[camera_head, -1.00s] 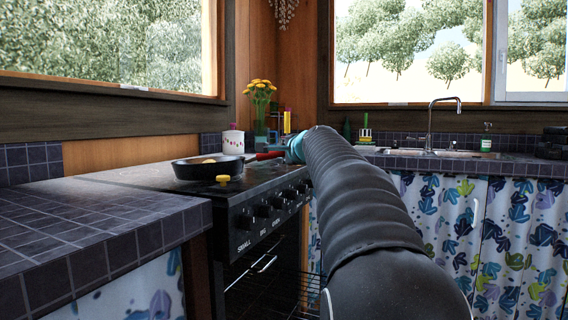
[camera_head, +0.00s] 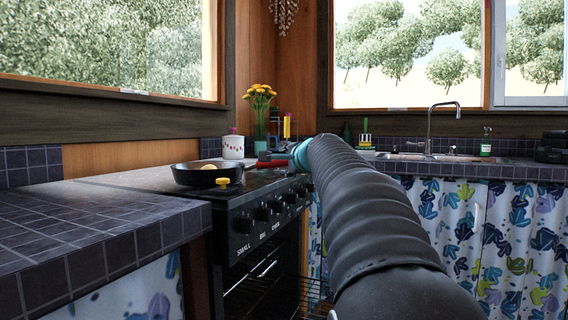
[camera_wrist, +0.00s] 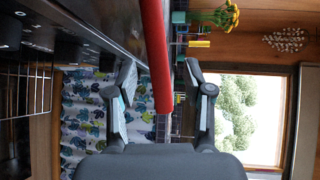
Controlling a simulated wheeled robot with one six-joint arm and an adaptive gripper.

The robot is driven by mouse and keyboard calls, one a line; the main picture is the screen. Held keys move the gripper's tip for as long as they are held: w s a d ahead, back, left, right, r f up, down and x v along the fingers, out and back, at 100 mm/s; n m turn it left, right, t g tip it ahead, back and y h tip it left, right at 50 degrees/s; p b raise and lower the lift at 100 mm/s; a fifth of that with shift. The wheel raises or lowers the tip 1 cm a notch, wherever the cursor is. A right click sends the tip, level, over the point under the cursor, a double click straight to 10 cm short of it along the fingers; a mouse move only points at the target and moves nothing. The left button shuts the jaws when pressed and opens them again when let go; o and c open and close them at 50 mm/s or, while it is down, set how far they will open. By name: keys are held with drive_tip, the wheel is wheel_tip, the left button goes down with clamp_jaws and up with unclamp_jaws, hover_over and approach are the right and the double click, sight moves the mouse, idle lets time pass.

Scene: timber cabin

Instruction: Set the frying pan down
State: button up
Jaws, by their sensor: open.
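The black frying pan (camera_head: 203,177) rests flat, as far as I can see, on the dark stove top, with a pale yellowish food (camera_head: 209,167) in it. Its red handle (camera_head: 273,163) points right, toward my gripper. In the wrist view the red handle (camera_wrist: 154,50) runs down between the finger tips and ends there. My gripper (camera_wrist: 160,75) is open, with a finger on each side of the handle and gaps visible on both sides. In the head view my arm hides most of the gripper. The pan's bowl is outside the wrist view.
A white mug (camera_head: 233,147) and a vase of yellow flowers (camera_head: 260,112) stand behind. A tiled counter (camera_head: 90,225) lies left; the sink (camera_head: 440,157) is right.

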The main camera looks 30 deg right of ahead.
drive_tip(key=v, duration=0.9)
drive_tip(key=shift+s+b, duration=0.3)
drive_tip(key=shift+s, duration=0.05)
drive_tip(key=shift+a, duration=0.1)
drive_tip(key=s+a+f+n+g+y, duration=0.2)
drive_tip(key=s+a+f+n, duration=0.25)
drive_tip(key=a+f, duration=0.4)
drive_tip(key=s+a+f+n+g+y, duration=0.1)
drive_tip(key=s+a+f+n+g, duration=0.3)
drive_tip(key=a+f, duration=0.45)
drive_tip(key=s+a+f+n+g, duration=0.2)
drive_tip(key=s+f+n, duration=0.3)
drive_tip(key=s+f, duration=0.4)
drive_tip(key=s+a+f+n+g, duration=0.2)
drive_tip(key=s+a+f+n, duration=0.2)
drive_tip(key=s+f, duration=0.5)
wheel_tip(320, 180, down, 4)
drive_tip(key=shift+s+a+r+n, duration=0.1)
drive_tip(key=shift+s+a+n, duration=0.15)
drive_tip(key=shift+n, duration=1)
drive_tip(key=shift+d, duration=0.1)
